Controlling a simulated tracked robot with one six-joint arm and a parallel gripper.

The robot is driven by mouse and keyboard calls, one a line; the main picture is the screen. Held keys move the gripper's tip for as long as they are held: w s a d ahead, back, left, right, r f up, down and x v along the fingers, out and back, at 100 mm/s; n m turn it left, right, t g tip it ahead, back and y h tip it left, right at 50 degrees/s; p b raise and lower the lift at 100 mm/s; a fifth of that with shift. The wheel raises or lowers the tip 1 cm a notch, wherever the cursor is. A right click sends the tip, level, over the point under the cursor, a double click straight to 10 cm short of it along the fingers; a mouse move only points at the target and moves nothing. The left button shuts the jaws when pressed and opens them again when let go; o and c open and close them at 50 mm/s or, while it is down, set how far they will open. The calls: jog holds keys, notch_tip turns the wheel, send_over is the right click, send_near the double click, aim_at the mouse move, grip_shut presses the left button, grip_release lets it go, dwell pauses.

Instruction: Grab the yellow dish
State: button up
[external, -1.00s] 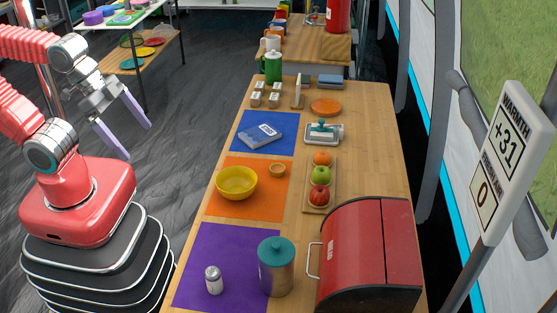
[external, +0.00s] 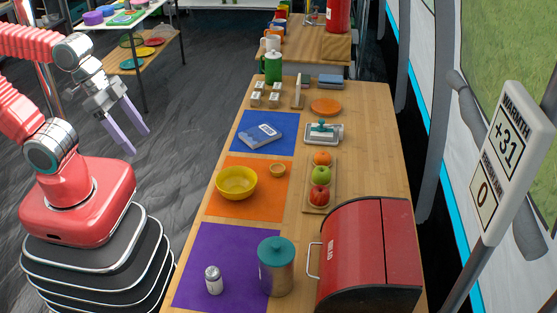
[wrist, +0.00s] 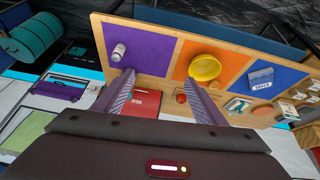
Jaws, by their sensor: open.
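The yellow dish (external: 236,184) is a round bowl standing upright on the orange mat (external: 218,207) on the wooden table. It also shows in the wrist view (wrist: 205,68), above and beyond my fingertips. My gripper (external: 138,139) is open and empty, left of the table over the floor, well apart from the dish. In the wrist view its two purple fingers (wrist: 158,82) are spread apart.
A book (external: 261,134) lies on the blue mat. A red bread box (external: 368,260) and fruit tray (external: 319,208) are on the right.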

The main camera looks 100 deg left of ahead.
jog(key=w+a+f+n+h, duration=0.3)
jog(key=w+a+f+n, duration=0.25)
jog(key=w+n, duration=0.25)
jog(key=w+a+f+n+h, duration=0.4)
jog(key=w+a+f+n, duration=0.15)
jog(key=w+n, duration=0.3)
jog(key=w+a+f+n+t+y, duration=0.1)
jog(key=a+f+n+t, duration=0.1)
jog(key=a+f+n, duration=0.3)
jog(key=a+f+n+t, duration=0.3)
jog(key=a+f+n, duration=0.2)
jog(key=a, duration=0.7)
jog(key=w+a+f+n+t+y, duration=0.1)
jog(key=a+f+n+t, duration=0.1)
jog(key=a+f+n, duration=0.3)
jog(key=shift+w+a+f+y, duration=0.1)
jog(key=shift+a+f, duration=0.15)
jog(key=shift+a, duration=0.45)
jog(key=shift+w+a+f+y, duration=0.1)
jog(key=shift+a+f, duration=0.1)
jog(key=shift+a, duration=0.55)
jog(key=shift+w+a+f+y, duration=0.1)
jog(key=shift+a+f, duration=0.15)
jog(key=shift+a, duration=0.45)
jog(key=shift+x, duration=4.35)
jog(key=shift+r, duration=0.1)
